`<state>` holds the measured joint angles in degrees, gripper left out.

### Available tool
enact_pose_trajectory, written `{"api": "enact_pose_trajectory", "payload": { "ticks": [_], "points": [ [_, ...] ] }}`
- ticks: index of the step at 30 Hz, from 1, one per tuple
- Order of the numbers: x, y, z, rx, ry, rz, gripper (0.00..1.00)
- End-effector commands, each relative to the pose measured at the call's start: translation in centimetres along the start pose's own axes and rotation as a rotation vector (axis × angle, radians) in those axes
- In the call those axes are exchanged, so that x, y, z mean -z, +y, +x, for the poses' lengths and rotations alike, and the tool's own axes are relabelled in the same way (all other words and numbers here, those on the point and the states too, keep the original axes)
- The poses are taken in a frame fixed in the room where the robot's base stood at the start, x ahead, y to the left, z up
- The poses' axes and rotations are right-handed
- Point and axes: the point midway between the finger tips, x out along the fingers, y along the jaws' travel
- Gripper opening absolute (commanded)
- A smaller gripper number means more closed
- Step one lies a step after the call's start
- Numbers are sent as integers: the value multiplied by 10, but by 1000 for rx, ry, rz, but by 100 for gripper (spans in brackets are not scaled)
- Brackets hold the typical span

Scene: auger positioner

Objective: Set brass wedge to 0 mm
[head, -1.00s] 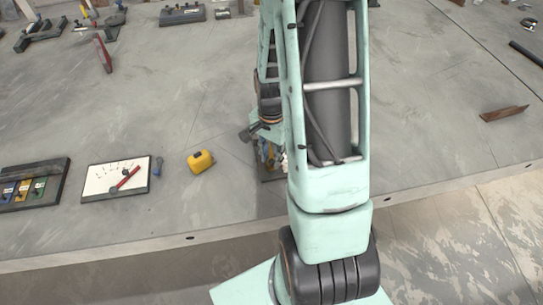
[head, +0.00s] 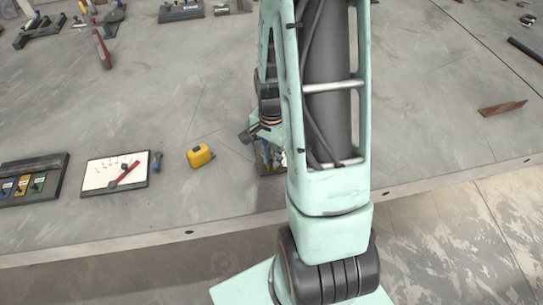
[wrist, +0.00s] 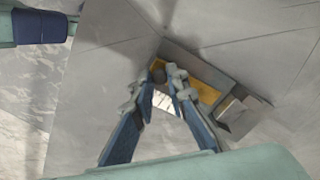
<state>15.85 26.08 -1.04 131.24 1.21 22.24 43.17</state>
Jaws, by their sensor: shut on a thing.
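In the wrist view, the brass wedge (wrist: 206,88) is a flat orange-yellow piece lying in a grey fixture. My gripper (wrist: 167,76) has its two blue fingers close together at the wedge's left end. The fingers are shut on a small dark round knob (wrist: 158,75) beside the wedge; its lower part is partly hidden by the fingers. I cannot read any scale or the wedge's setting. In the head view, my gripper (head: 268,152) is at the fixture near the table's front edge, mostly hidden behind my arm.
A pale block (wrist: 242,115) stands at the fixture's right end. Left on the table (head: 220,110) are a yellow tape measure (head: 200,155), a white dial board (head: 102,179) with a red needle and a coloured-lever panel (head: 33,184). A brown angled piece (head: 502,108) lies right.

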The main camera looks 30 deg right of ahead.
Motion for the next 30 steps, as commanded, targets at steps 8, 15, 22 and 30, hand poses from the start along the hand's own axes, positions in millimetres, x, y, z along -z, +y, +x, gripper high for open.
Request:
{"api": "enact_pose_trajectory", "payload": {
  "ticks": [8,15,22,30],
  "points": [
    [-4,4,0,-9,-10,-1,31],
    [-3,3,0,-7,-7,0,31],
    [-1,1,-15,-4,-3,-1,31],
    [-1,1,-63,-2,-2,-1,31]
  ]
}}
